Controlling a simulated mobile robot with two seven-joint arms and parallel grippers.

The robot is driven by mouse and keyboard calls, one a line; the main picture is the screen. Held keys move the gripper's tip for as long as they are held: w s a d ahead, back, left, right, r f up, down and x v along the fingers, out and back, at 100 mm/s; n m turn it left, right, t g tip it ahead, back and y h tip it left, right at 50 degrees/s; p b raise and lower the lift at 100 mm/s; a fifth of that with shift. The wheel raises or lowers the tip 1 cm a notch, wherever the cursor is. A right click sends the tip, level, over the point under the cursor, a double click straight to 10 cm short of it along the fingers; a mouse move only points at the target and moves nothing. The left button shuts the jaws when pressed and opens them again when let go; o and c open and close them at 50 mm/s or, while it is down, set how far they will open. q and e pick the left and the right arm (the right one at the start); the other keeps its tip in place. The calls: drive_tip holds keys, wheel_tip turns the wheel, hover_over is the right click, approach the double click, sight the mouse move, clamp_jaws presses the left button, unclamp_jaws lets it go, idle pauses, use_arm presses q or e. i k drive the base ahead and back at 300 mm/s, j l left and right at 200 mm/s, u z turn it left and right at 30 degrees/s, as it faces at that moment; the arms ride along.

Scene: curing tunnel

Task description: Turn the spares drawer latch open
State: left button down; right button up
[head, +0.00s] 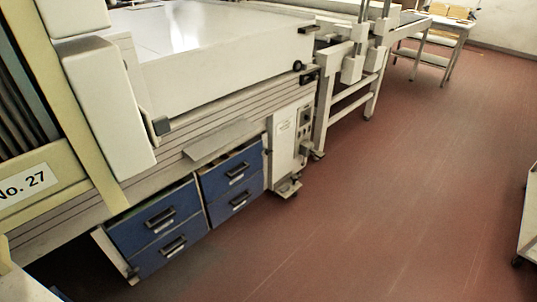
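Several blue drawers with dark handles sit under the large pale machine. The upper left drawer (130,232) and lower left drawer (150,262) are side by side with the upper right drawer (222,180) and lower right drawer (250,200). All look closed or nearly so. I cannot tell which one is the spares drawer, and no latch can be made out at this distance. Neither of my grippers is in view.
The pale machine (215,75) overhangs the drawers. A control box (284,150) on a wheeled stand is right of them. A "No. 27" sign (22,187) is at left. The red-brown floor (380,190) is clear; a white cart (529,225) stands at the right edge.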

sight(266, 151)
drive_tip(key=i+l+z, duration=0.1)
drive_tip(key=i, duration=0.3)
drive_tip(key=i+l+z, duration=0.15)
drive_tip(key=i+l, duration=0.15)
drive_tip(key=i, duration=0.15)
